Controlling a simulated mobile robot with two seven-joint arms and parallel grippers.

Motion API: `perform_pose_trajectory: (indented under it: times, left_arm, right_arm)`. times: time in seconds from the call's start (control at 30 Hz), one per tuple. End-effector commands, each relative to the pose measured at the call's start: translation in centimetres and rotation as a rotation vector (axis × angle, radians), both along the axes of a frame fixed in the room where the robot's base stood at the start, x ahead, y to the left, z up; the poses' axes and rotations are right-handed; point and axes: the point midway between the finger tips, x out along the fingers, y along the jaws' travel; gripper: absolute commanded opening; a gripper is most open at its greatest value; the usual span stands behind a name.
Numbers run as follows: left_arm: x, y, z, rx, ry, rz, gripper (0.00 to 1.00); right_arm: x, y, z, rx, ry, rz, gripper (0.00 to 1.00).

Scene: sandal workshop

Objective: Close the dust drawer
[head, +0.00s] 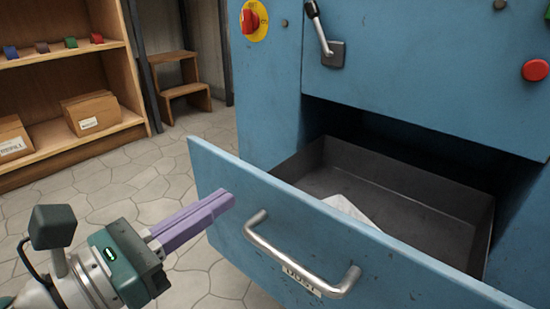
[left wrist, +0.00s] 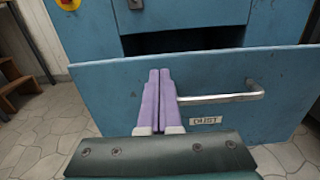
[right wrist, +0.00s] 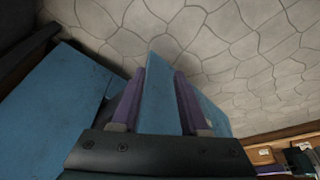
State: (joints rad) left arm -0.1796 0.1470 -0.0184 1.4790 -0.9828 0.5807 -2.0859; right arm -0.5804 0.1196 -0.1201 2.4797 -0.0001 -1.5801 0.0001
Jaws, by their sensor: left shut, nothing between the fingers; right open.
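The dust drawer (head: 370,262) stands pulled out of the blue machine, with its grey inside showing. It has a blue front, a metal handle (head: 290,262) and a "DUST" label; the handle also shows in the left wrist view (left wrist: 225,98). A pale flat piece (head: 350,210) lies inside. My left gripper (head: 228,200) is shut and empty, its purple fingertips at the drawer front, left of the handle; I cannot tell if they touch. My right gripper (right wrist: 158,80) is open, in the right wrist view only, with a blue panel between its fingers; which panel is unclear.
The blue machine (head: 420,70) rises behind the drawer, with a red rotary switch (head: 254,18), a lever (head: 322,35) and a red button (head: 535,70). A wooden shelf (head: 75,62) with boxes and a small step stool (head: 185,90) stand at left. The stone floor (head: 130,185) between is clear.

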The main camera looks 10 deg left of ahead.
Motion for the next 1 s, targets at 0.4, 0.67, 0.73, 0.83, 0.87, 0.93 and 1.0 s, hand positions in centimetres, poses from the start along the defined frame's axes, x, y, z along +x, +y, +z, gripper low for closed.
perform_pose_trajectory:
  times: [0.4, 0.67, 0.73, 0.83, 0.87, 0.93, 1.0]
  left_arm:
    - [3.5, -2.0, 0.0, -0.001, 0.001, 0.0, 0.0]
    - [3.5, -2.0, 0.0, -0.001, 0.001, 0.0, 0.0]
    - [3.5, -2.1, 0.0, -0.001, 0.001, 0.0, 0.0]
    - [3.6, -2.1, 0.0, -0.001, 0.001, 0.0, 0.0]
    - [3.7, -2.1, 0.0, 0.0, 0.0, 0.0, 0.0]
    - [3.9, -2.2, -0.1, 0.0, 0.0, 0.0, 0.0]
    - [4.1, -2.4, -0.1, 0.0, -0.001, 0.0, 0.0]
  right_arm:
    - [0.0, 0.0, -1.2, 0.0, 0.0, 0.0, 0.44]
    - [0.0, 0.0, -1.2, 0.0, 0.0, 0.0, 0.44]
    - [0.0, 0.0, -1.2, 0.0, 0.0, 0.0, 0.44]
    - [0.0, 0.0, -1.3, 0.0, 0.0, 0.0, 0.44]
    - [0.0, 0.0, -1.3, 0.0, 0.0, 0.0, 0.44]
    - [0.0, 0.0, -1.5, 0.0, 0.0, 0.0, 0.44]
    - [0.0, 0.0, -1.7, 0.0, 0.0, 0.0, 0.44]
